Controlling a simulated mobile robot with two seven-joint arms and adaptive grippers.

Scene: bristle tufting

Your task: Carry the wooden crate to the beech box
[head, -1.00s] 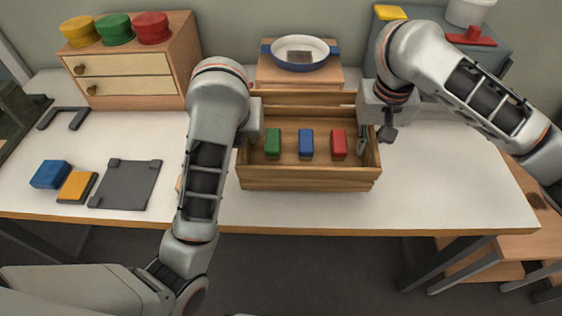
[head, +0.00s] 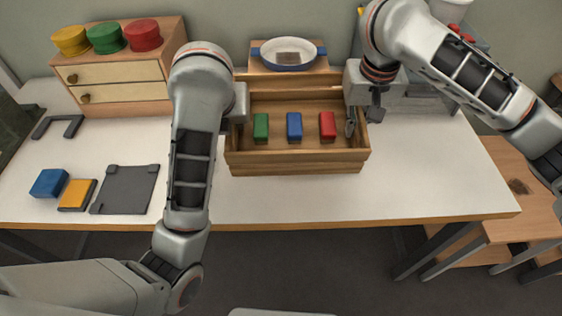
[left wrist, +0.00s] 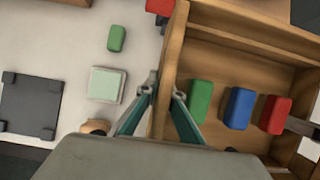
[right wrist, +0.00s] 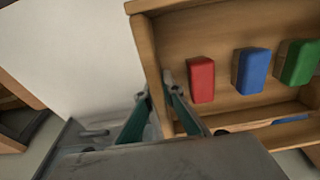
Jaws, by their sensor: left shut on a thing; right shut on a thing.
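The open wooden crate (head: 297,163) is over the middle of the white table. It holds a green block (head: 261,126), a blue block (head: 294,126) and a red block (head: 327,125). My left gripper (left wrist: 163,90) is shut on its left end wall. My right gripper (right wrist: 157,92) is shut on its right end wall. The crate looks level, but I cannot tell its height above the table. A wooden stand (head: 262,64) under a blue-rimmed pan (head: 290,54) is behind it. Another wooden piece (head: 505,160) stands right of the table. I cannot tell which is the beech box.
A drawer cabinet (head: 115,70) with coloured round tubs stands back left. A dark tray (head: 125,190), a blue block (head: 48,183) and an orange block (head: 77,195) lie at left. A pale green block (left wrist: 105,85) lies near my left gripper.

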